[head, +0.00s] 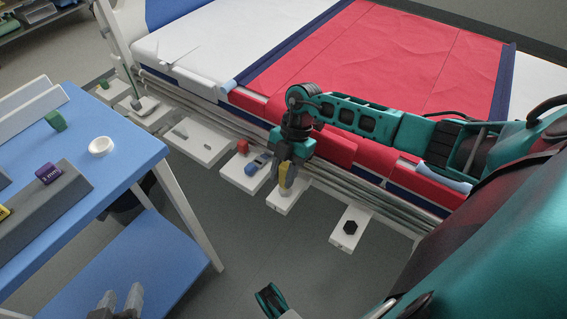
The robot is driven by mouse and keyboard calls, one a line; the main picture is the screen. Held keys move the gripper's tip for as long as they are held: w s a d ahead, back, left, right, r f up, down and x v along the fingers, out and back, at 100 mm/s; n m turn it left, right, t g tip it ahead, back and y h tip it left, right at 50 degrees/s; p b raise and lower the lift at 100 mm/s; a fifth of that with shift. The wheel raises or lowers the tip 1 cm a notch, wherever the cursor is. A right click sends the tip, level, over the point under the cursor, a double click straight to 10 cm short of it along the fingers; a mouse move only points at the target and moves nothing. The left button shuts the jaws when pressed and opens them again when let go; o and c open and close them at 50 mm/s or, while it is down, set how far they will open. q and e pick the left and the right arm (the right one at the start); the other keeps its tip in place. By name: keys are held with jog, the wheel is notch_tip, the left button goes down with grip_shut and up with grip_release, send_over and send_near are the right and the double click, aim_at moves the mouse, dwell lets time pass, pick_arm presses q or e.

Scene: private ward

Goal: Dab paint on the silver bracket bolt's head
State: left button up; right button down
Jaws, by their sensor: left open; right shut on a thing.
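The gripper and the yellow thing cover much of that plate. A small pale shape beneath the tip may be the silver bolt's head; I cannot tell whether the tip touches it. Another white bracket plate (340,239) to the right bears a black hexagonal bolt head (350,228). My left gripper (118,300) is open and empty at the bottom left, partly out of frame.
More white plates line the rail, one with red (243,147) and blue pieces, one with a small grey piece (180,133). A blue table (110,150) at left holds a white ring (101,146), a green block (55,121) and a grey rack. Grey floor lies between.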

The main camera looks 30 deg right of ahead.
dwell(0.4)
notch_tip(320, 180, up, 6)
jog(key=p, duration=0.6)
jog(key=shift+r, duration=0.1)
